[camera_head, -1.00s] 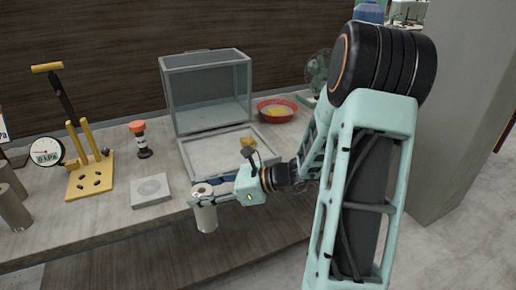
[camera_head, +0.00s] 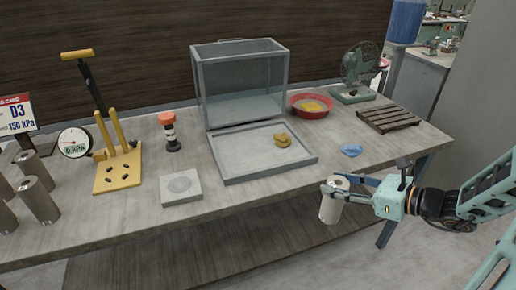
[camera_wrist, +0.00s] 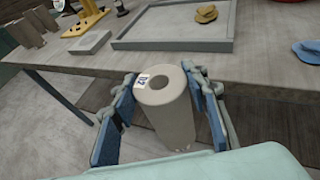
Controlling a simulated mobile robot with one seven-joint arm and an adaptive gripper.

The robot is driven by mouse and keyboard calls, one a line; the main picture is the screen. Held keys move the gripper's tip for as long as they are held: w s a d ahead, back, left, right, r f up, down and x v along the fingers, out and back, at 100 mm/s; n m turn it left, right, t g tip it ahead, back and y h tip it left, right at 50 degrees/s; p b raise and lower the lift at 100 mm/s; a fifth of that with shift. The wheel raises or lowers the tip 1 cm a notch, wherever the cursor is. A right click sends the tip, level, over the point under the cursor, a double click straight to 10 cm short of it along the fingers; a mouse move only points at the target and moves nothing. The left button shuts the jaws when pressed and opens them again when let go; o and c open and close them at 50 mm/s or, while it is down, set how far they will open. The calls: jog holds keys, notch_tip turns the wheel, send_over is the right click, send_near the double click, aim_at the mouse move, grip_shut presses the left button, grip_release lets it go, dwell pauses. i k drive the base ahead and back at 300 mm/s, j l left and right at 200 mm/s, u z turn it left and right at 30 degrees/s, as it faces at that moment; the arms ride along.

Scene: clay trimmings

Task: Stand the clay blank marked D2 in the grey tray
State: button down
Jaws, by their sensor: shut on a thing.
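My gripper (camera_head: 345,184) is shut on a grey clay cylinder (camera_head: 330,209) with a hole in its top. The cylinder is upright, in front of the table's front edge and right of the tray. In the wrist view the cylinder (camera_wrist: 168,112) sits between both blue finger pads and carries a small white label (camera_wrist: 142,80), too small to read surely. The grey tray (camera_head: 270,174) lies on the table, low-rimmed, with a yellow lump (camera_head: 282,140) inside toward its right. The tray (camera_wrist: 170,45) also shows at the top of the wrist view.
A clear box (camera_head: 240,85) stands behind the tray. A blue cloth (camera_head: 351,150) and slatted rack (camera_head: 391,118) lie right. The tray's left half is clear.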

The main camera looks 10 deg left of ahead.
aim_at(241, 150)
jog(key=k+j+z, duration=0.1)
jog(key=j, duration=0.15)
jog(key=k+j+z, duration=0.1)
jog(key=j, duration=0.15)
jog(key=k+j, duration=0.1)
jog(key=j, duration=0.3)
jog(key=k+j, duration=0.15)
jog(key=j, duration=0.25)
jog(key=k+j, duration=0.1)
jog(key=j, duration=0.3)
